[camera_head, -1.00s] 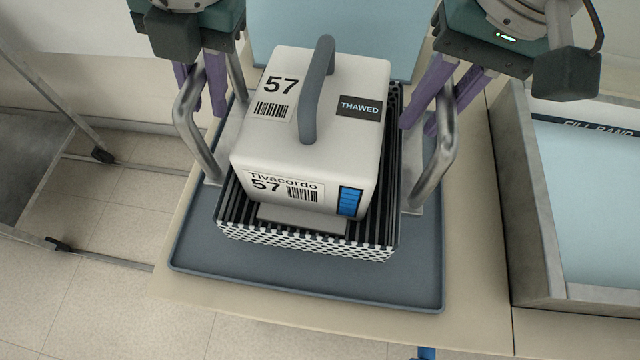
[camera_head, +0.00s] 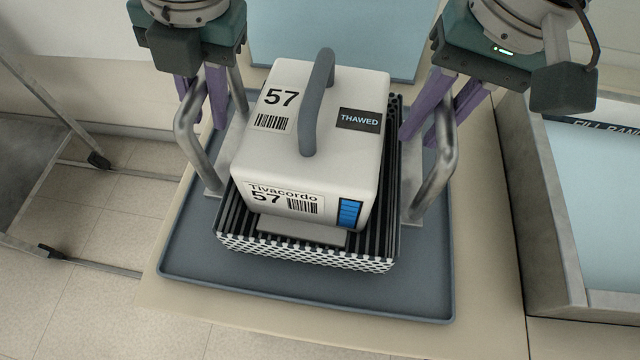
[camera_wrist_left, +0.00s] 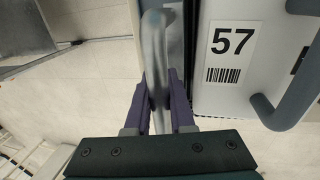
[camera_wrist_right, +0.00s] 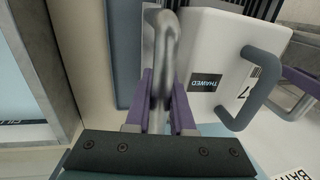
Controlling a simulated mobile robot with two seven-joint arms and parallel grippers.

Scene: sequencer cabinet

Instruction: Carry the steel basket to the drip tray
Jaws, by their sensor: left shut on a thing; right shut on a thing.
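The steel basket (camera_head: 310,257), black-slatted with a perforated light front, holds a white box (camera_head: 310,150) labelled 57, Tivacordo and THAWED. The basket is level over the blue-grey drip tray (camera_head: 300,291), within its rim as seen from the head; whether its underside touches the tray is hidden. My left gripper (camera_head: 203,105) is shut on the left bar handle (camera_head: 190,135), also seen in the left wrist view (camera_wrist_left: 153,45). My right gripper (camera_head: 421,135) is shut on the right bar handle (camera_head: 438,170), also seen in the right wrist view (camera_wrist_right: 161,45).
The tray lies on a beige counter (camera_head: 485,250). A grey-walled basin (camera_head: 555,235) with a pale blue inside stands close on the right. A metal-framed cart (camera_head: 35,150) is on the floor at left. A pale blue panel (camera_head: 400,40) lies behind the basket.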

